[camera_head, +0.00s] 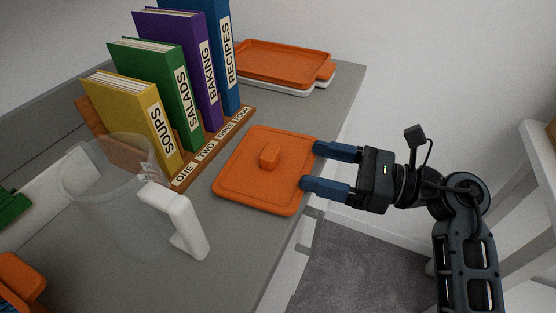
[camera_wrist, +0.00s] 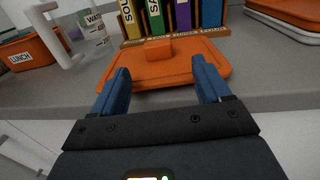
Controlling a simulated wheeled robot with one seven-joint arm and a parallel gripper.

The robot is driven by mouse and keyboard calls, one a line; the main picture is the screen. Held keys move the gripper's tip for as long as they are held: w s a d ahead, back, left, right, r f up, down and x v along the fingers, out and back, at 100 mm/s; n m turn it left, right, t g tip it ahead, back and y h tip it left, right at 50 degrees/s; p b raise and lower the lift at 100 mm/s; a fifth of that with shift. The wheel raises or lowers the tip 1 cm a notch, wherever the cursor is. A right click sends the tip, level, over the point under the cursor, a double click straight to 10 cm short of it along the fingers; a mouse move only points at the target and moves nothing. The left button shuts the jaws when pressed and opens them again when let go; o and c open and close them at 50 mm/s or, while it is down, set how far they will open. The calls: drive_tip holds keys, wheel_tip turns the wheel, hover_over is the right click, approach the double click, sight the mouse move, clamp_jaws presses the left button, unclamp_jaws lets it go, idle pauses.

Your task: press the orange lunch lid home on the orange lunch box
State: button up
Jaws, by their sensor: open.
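The orange lunch lid (camera_head: 245,180) lies flat on the grey counter, its block-shaped knob (camera_head: 270,155) facing up. It also shows in the wrist view (camera_wrist: 155,72), ahead of my fingers. The orange lunch box (camera_wrist: 28,62), with a white LUNCH label, stands at the left in the wrist view, apart from the lid. An orange part (camera_head: 22,276) at the lower left of the head view appears to belong to it, mostly cut off. My gripper (camera_head: 311,166) is open and empty at the lid's right edge. I cannot tell whether the fingertips touch the lid.
A clear jug (camera_head: 105,190) with a white handle stands left of the lid. Several upright books (camera_head: 185,75) stand in a wooden rack (camera_head: 215,145) behind it. Orange and white trays (camera_head: 285,62) are stacked at the back. The counter's edge runs beneath my gripper.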

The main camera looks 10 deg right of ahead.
sight(277, 154)
drive_tip(key=shift+r+p+x, duration=0.15)
drive_tip(key=shift+p+x, duration=0.2)
drive_tip(key=shift+x, duration=1.4)
drive_tip(key=shift+r+p+x, duration=0.2)
drive_tip(key=shift+p+x, duration=0.1)
drive_tip(key=shift+x, duration=1.4)
drive_tip(key=shift+s+a, duration=0.1)
drive_tip(key=shift+s, duration=0.05)
drive_tip(key=c, duration=1.2)
drive_tip(key=shift+o, duration=0.2)
drive_tip(key=shift+r, duration=0.55)
wheel_tip(277, 154, up, 3)
drive_tip(key=shift+f, duration=0.15)
drive_tip(key=s+d+r, duration=0.4)
drive_tip(key=d+r, duration=0.3)
drive_tip(key=d, duration=0.4)
drive_tip(key=shift+b, duration=0.45)
drive_tip(key=shift+s+r, duration=0.1)
